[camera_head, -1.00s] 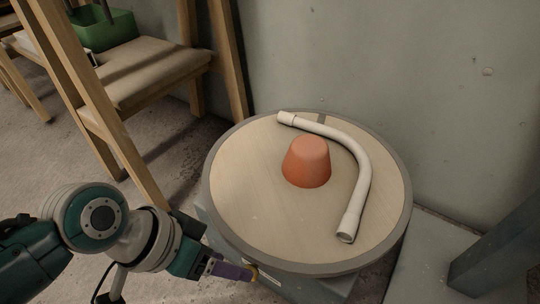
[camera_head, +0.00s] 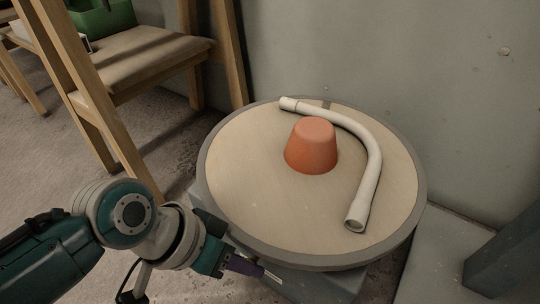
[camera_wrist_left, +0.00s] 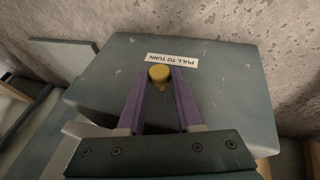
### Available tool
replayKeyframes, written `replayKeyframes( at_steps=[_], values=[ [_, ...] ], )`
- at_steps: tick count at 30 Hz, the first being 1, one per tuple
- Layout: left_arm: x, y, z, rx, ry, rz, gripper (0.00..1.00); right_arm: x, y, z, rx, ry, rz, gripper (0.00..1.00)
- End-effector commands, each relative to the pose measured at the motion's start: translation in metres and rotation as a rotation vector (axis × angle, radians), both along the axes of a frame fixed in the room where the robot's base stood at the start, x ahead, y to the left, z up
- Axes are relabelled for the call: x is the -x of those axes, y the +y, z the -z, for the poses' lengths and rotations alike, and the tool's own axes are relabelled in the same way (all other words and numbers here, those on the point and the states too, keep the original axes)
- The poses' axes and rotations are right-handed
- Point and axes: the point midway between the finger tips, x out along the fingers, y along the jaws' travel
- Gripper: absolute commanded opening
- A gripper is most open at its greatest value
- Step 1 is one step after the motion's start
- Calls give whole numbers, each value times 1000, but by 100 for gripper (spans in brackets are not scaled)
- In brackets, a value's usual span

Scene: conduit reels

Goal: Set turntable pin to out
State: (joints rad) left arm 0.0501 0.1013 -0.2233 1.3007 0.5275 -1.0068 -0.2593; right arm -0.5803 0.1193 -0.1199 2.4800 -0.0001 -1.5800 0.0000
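The turntable (camera_head: 212,215) is a round wooden disc with a grey rim on a grey base. The turntable pin (camera_wrist_left: 159,73) has a yellow knob and shows on the base in the left wrist view, beside a white label reading "PULL TO TURN" (camera_wrist_left: 172,60). My left gripper (camera_wrist_left: 164,80) has its purple fingers on either side of the knob, near their tips. Whether the fingers press on it I cannot tell. In the head view my left gripper (camera_head: 258,270) is below the near rim, and the knob cannot be made out. My right gripper is not in view.
An orange cone-shaped block (camera_head: 311,147) and a bent white conduit (camera_head: 370,165) lie on the disc. A wooden chair-like frame (camera_head: 150,60) with a green bin (camera_head: 103,20) stands at left. A wall (camera_head: 400,60) is close behind the turntable.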

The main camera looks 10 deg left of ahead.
Motion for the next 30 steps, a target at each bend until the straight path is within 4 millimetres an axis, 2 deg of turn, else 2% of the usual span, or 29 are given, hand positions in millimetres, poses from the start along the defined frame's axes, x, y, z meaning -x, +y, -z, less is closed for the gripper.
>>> replayKeyframes(
  at_steps=[1,6,9,30],
  values=[
    [0,0,0,0,0,0,27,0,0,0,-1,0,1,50],
    [0,0,0,0,0,0,8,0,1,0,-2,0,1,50],
    [0,0,0,-1,0,0,0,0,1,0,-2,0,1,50],
    [0,1,0,-1,1,-1,0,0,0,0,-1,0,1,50]
  ],
)
